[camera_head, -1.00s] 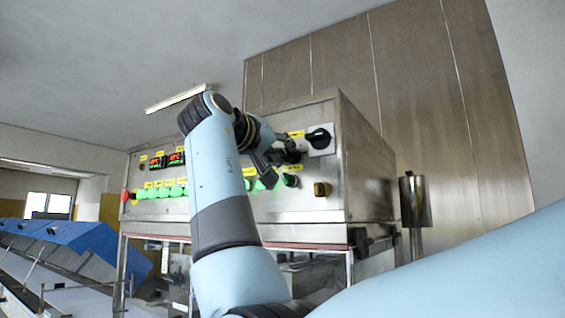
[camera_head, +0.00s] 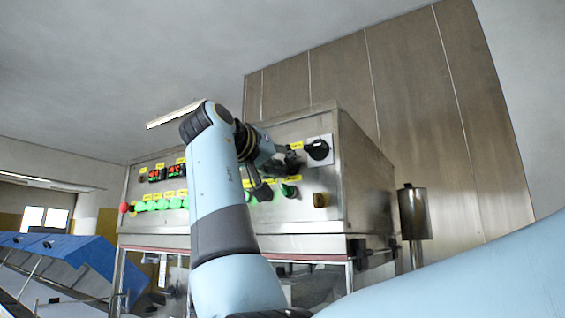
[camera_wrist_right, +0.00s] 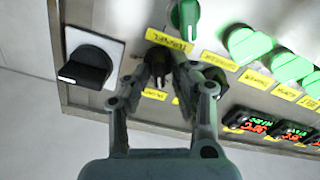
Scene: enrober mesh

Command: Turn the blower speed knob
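The steel control panel (camera_head: 320,212) carries several knobs; their yellow labels are too small to read surely, so I cannot tell which is the blower speed knob. My right gripper (camera_head: 272,172) is at the panel's right part. In the right wrist view, the gripper (camera_wrist_right: 163,76) has its fingertips apart on either side of a small dark knob (camera_wrist_right: 157,57), partly hidden by the fingers. I cannot tell whether they touch it. Another dark knob (camera_wrist_right: 216,75) is partly behind one finger. My left gripper is not in view.
A large black switch (camera_head: 317,150) on a pale plate is beside the gripper; it also shows in the right wrist view (camera_wrist_right: 86,68). Red displays (camera_head: 174,171) are farther left.

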